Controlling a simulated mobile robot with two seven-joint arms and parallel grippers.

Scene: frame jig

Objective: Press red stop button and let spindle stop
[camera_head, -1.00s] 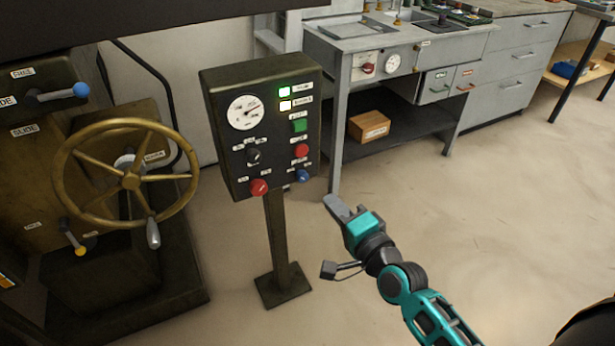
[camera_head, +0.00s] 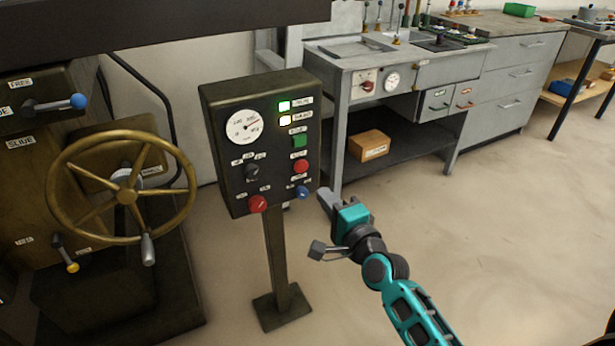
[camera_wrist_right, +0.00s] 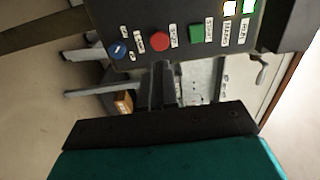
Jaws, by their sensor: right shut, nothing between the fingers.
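The dark control box (camera_head: 228,150) stands on a post and carries a red button (camera_head: 301,166) below a green button (camera_head: 299,140). The red button also shows in the right wrist view (camera_wrist_right: 159,40). My right gripper (camera_head: 325,198) is shut and empty, just right of the box's lower right corner. In the wrist view its fingers (camera_wrist_right: 165,87) point toward the panel just below the red button, with no contact visible. The spindle cannot be made out. My left gripper is out of view.
The box also has a gauge (camera_head: 244,125), two lit lamps, a black knob (camera_head: 251,172) and a blue button (camera_head: 302,192). A machine with a brass handwheel (camera_head: 122,190) stands left. A grey workbench (camera_head: 350,65) stands behind. The floor at right is clear.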

